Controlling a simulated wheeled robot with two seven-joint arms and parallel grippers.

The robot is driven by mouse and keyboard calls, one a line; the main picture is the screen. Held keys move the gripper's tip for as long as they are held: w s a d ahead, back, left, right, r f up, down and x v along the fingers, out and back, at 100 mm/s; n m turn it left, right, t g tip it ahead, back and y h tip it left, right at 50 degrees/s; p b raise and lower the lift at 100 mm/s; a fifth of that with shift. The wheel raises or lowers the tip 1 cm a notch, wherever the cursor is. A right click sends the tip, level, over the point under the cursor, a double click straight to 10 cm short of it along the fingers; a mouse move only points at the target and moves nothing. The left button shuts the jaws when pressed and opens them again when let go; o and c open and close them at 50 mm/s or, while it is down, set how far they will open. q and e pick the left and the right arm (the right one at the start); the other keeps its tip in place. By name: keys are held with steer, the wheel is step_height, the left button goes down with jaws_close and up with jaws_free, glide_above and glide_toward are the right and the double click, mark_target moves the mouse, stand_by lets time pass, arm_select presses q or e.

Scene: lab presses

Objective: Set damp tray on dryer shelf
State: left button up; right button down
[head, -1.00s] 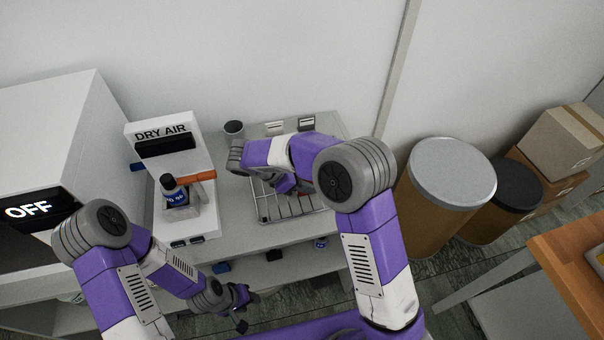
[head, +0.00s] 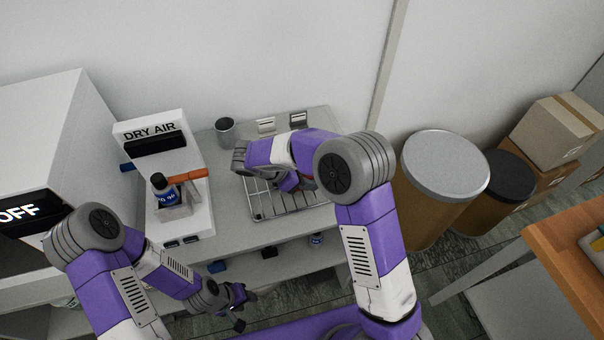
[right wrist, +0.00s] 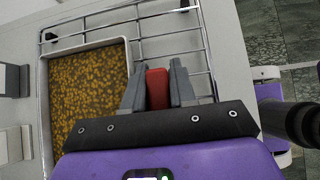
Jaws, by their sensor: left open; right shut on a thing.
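The damp tray (right wrist: 88,92) is a pale square tray filled with yellow-brown granules. It sits in a wire rack (right wrist: 205,62) on the bench, and my right arm hides most of it in the head view. My right gripper (right wrist: 158,84) is shut on a red grip (right wrist: 157,90) at the tray's side. In the head view my right gripper (head: 288,184) is over the rack. The dryer (head: 45,125), a white cabinet whose display reads OFF, stands at the far left; its shelf is not clearly seen. My left gripper (head: 238,305) is open and empty, low in front of the bench.
A DRY AIR stand (head: 153,135) with a dark bottle (head: 163,188) stands between dryer and rack. A grey cup (head: 225,130) is at the back. Drums (head: 445,185) and cartons (head: 550,135) stand right. A wooden table (head: 565,260) is at the right edge.

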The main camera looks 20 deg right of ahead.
step_height(320, 180, up, 10)
steer(key=shift+p, duration=1.25)
steer(key=w+d+n+t+y, duration=0.2)
steer(key=d+n+t+y, duration=0.15)
steer(key=n+t, duration=0.4)
steer(key=s+n+y, duration=0.1)
steer(key=n, duration=0.1)
steer(key=s+a+f+n+y, duration=0.1)
steer(key=n, duration=0.1)
steer(key=s+n+y, duration=0.1)
steer(key=n, duration=0.1)
steer(key=shift+s+a+f+n+t, duration=0.25)
steer(key=shift+f+n+t, duration=0.1)
